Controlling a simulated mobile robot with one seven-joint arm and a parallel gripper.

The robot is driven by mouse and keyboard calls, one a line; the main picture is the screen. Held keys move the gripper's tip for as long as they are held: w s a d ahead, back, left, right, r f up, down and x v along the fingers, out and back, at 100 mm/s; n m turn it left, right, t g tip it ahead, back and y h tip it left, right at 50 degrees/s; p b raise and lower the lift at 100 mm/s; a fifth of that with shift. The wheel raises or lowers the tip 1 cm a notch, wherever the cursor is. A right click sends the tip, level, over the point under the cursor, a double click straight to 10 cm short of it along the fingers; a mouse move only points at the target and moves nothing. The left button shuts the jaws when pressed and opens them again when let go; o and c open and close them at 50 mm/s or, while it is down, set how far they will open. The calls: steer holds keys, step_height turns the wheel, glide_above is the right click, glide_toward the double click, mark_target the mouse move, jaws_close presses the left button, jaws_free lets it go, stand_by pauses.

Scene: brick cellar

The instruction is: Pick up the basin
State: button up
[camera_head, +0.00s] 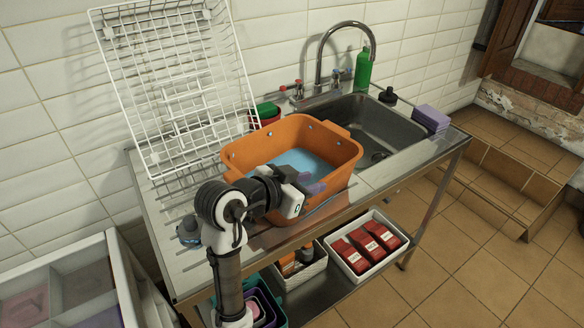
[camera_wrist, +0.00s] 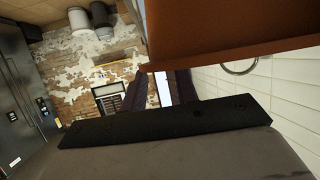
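The orange basin (camera_head: 339,172) sits on the metal counter at the left side of the sink. A light blue area (camera_head: 308,160) shows inside it. My gripper (camera_head: 306,181) is at the basin's near side, by the rim. Its dark purple fingers (camera_wrist: 165,88) stand apart with a bright gap between them in the wrist view. The basin's wall (camera_wrist: 230,25) fills the top of that view, close to the fingertips. Whether the fingers touch the basin cannot be told. My gripper and arm hide part of its near wall.
A white wire rack (camera_head: 175,85) leans on the wall at left. The sink (camera_head: 375,130), tap (camera_head: 320,60), green bottle (camera_head: 363,70) and purple sponges (camera_head: 431,118) are to the right. A white crate (camera_head: 353,275) with red packs stands below. The floor at right is clear.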

steer(key=p+x, duration=0.1)
steer(key=x, duration=0.2)
steer(key=shift+w+d+f+p, duration=0.1)
steer(key=shift+w+d+p, duration=0.05)
steer(key=shift+w+p, duration=0.2)
steer(key=shift+w+d+f, duration=0.3)
steer(key=shift+w, duration=0.05)
jaws_close()
stand_by(0.9)
